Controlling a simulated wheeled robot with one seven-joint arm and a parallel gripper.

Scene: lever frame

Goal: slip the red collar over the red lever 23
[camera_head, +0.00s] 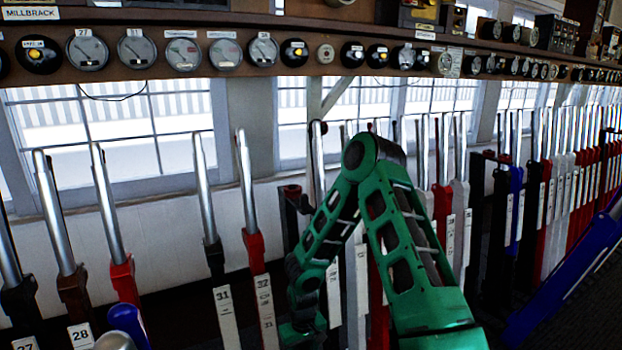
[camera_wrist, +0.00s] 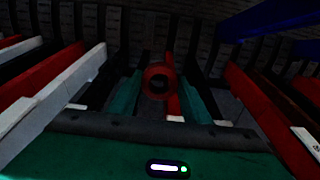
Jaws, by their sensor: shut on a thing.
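In the wrist view my gripper (camera_wrist: 159,82) has its two green fingers on either side of the red collar (camera_wrist: 149,74), a round ring with a dark hole, and is shut on it. A red lever part with a white plate (camera_wrist: 173,108) shows just below the collar, between the fingers. Its number is not readable, and I cannot tell whether the collar is around any lever or apart from it. In the head view my green arm bends down among the levers; the gripper's fingers and the collar are not clearly visible there. No plate reading 23 can be made out.
Lever 28 (camera_head: 74,285), lever 31 (camera_head: 222,295) and red-based lever 32 (camera_head: 256,260) stand to the left. Many closely spaced levers stand to the right, with a blue one (camera_head: 570,275) tilted forward. A shelf of dials (camera_head: 250,85) runs above.

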